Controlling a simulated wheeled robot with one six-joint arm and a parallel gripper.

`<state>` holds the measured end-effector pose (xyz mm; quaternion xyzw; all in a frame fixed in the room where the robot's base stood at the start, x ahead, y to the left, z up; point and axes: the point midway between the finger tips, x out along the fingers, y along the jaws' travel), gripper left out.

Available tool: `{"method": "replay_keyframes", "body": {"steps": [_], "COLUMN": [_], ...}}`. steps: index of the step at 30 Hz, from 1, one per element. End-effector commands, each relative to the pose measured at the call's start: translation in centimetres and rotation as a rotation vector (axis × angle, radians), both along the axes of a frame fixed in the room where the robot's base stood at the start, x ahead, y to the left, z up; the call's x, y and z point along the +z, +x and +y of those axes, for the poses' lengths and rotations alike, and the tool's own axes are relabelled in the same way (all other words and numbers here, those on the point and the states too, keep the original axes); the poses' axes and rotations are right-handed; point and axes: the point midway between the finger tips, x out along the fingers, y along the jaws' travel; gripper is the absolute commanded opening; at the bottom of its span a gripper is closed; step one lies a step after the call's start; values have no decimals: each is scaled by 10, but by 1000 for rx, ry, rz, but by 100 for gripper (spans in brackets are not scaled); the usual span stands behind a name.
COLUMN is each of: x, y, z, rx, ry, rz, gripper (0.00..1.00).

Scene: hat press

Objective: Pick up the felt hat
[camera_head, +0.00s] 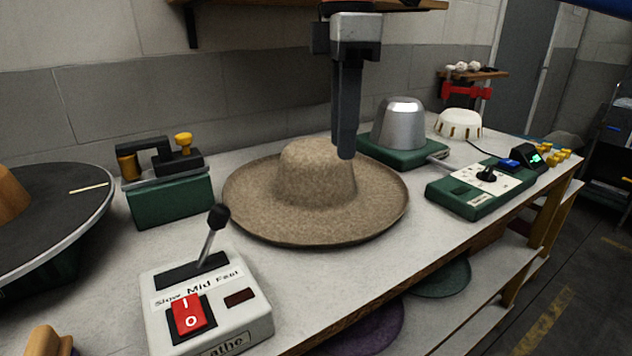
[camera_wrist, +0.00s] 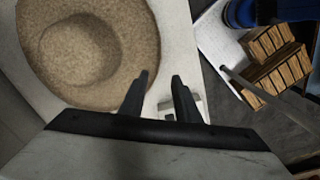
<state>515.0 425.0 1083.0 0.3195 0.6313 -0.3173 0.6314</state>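The felt hat (camera_head: 316,190) is tan-brown, with a round crown and a wide, slightly upturned brim. It sits upright on the workbench in the middle of the head view. My gripper (camera_head: 345,156) points down and overlaps the right side of the crown in that view. In the wrist view the hat (camera_wrist: 85,50) lies at the upper left. There my gripper (camera_wrist: 160,78) shows two separated fingers with nothing between them. The left fingertip lies near the brim's edge in the picture; the hat is not between the fingers. I cannot tell the exact height above the hat.
A metal dome (camera_head: 403,123) on a green base stands behind right, with a green control box (camera_head: 481,187) in front. A white lathe switch box (camera_head: 206,300) is front left. A green device (camera_head: 168,190) and black disc (camera_head: 60,205) stand left. A wall shelf (camera_head: 270,8) is above.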

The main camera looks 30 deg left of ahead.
Motion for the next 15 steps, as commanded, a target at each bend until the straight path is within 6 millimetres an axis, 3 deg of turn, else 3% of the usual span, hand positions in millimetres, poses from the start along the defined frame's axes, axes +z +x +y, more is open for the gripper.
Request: {"method": "replay_keyframes", "body": {"steps": [5, 15], "x": [-14, -74], "y": [-4, -4], "z": [4, 3], "rx": [20, 17], "ry": [-6, -6], "rz": [3, 3], "gripper": [30, 30]}}
